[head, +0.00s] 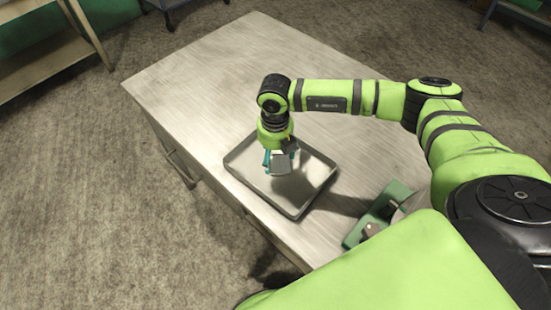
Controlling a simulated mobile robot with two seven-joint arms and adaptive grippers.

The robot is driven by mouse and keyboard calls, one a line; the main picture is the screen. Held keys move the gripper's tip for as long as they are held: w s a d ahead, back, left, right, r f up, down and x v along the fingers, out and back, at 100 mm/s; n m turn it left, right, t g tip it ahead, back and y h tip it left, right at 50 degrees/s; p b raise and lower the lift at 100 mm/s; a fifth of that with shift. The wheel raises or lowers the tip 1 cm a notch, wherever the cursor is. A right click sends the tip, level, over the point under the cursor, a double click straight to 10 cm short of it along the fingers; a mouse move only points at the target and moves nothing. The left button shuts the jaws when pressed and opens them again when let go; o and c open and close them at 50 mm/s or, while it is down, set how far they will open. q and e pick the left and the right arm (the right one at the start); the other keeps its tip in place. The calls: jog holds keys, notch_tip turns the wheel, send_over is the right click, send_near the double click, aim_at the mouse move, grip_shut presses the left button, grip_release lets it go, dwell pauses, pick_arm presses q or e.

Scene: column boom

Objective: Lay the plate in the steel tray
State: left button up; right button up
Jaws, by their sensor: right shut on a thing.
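The steel tray (310,197) is a shallow grey tray with a raised rim, lying on the table. My right gripper (280,168) is over the tray, pointing down, and is shut on a teal thing (267,160). Only small teal edges show on either side of the fingers. It looks like the plate, but most of it is hidden by the gripper. I cannot tell whether it touches the tray floor. My left gripper is not in view.
The tray lies on a pale wood-grained table (215,85), whose far part is clear. A green stand (381,212) with grey parts sits right of the tray, partly hidden by my right arm. A shelf (45,62) stands at the far left.

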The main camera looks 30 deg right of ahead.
aim_at(276, 158)
notch_tip(276, 158, down, 3)
jog(key=shift+f+p, duration=0.1)
jog(key=shift+p, duration=0.55)
jog(key=shift+f, duration=0.2)
jog(key=shift+f, duration=0.2)
jog(key=o, duration=1.7)
jog(key=shift+s, duration=0.1)
